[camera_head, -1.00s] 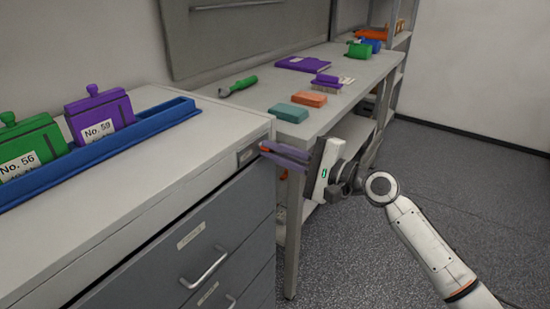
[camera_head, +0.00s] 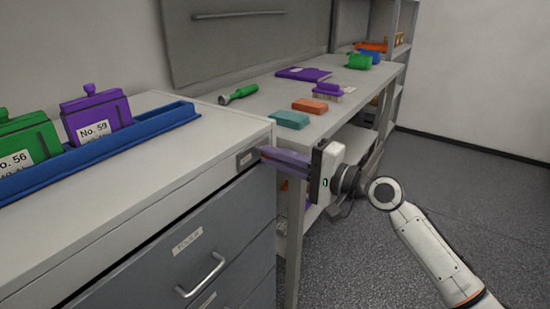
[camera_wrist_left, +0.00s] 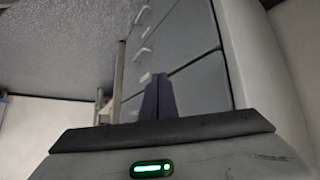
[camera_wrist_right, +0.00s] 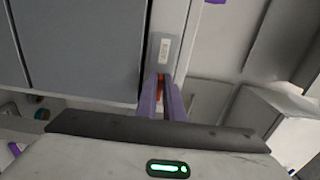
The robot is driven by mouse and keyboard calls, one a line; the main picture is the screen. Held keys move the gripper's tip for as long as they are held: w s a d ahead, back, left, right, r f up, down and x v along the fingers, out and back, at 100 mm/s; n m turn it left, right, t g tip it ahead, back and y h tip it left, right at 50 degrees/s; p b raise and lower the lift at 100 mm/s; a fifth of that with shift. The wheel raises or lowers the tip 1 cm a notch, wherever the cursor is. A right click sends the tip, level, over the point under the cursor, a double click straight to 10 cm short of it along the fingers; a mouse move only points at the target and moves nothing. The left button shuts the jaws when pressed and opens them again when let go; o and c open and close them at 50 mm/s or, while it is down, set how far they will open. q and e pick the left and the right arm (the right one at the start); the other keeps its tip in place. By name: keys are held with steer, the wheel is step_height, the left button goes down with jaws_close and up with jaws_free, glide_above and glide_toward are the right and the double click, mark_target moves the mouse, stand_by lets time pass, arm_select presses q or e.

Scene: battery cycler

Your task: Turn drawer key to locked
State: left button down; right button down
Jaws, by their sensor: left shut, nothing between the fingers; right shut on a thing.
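The grey cabinet has a drawer front (camera_head: 210,232) with a small lock plate (camera_head: 245,158) at its upper right corner. My right gripper (camera_head: 266,154) is at that corner, its purple fingers pointing left at the cabinet. In the right wrist view, its fingers (camera_wrist_right: 162,84) are shut on an orange-red key (camera_wrist_right: 161,88), just below the labelled lock plate (camera_wrist_right: 163,52). The key is mostly hidden by the fingers, so its angle is unclear. My left gripper (camera_wrist_left: 158,78) shows only in the left wrist view, shut and empty, with drawer fronts beyond it.
A blue rack (camera_head: 160,125) with a purple block and a green block stands on the cabinet top. The bench (camera_head: 255,120) behind holds a green-handled tool (camera_head: 238,93), a teal block (camera_head: 289,119), an orange block (camera_head: 309,106) and a purple brush (camera_head: 327,91). Floor at right is clear.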

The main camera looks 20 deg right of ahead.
steer(key=c, duration=1.9)
jaws_free()
steer(key=shift+o, duration=0.2)
steer(key=b+v, duration=0.1)
steer(key=v, duration=0.9)
steer(key=shift+s+d, duration=0.15)
